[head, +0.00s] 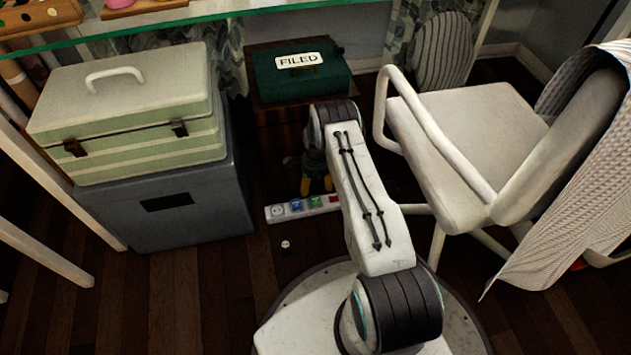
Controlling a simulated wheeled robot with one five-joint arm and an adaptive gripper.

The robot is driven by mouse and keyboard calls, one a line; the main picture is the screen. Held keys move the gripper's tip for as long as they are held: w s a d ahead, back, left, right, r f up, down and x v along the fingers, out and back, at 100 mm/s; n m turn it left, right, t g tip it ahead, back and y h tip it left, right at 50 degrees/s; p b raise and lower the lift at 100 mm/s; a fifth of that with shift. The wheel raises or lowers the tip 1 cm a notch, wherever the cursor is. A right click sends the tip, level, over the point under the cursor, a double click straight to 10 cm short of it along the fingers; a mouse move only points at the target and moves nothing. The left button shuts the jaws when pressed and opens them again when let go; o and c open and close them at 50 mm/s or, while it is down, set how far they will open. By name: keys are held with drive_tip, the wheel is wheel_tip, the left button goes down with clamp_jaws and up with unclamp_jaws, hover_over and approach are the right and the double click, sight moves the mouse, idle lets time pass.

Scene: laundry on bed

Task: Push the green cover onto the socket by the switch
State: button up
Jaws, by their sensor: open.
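A white power strip (266,214) lies on the dark wooden floor, and my arm hides its right end. A bare round socket (278,210) shows at its left end. To the right of it come a blue cover (297,205), the green cover (316,202) and a red part (334,198). I cannot tell how firmly the green cover sits, and I cannot make out the switch. My gripper (317,185) is open, with yellow-orange fingertips pointing down above or just behind the strip, near the green cover. Nothing shows between the fingers.
A grey cabinet (200,215) with a pale green case (130,115) on it stands left. A white chair (470,140) stands close on the right. A green box labelled FILED (300,80) is behind. A small white-topped object (286,244) lies on the floor before the strip.

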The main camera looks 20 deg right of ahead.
drive_tip(key=shift+r, duration=0.7)
drive_tip(key=shift+s, duration=0.1)
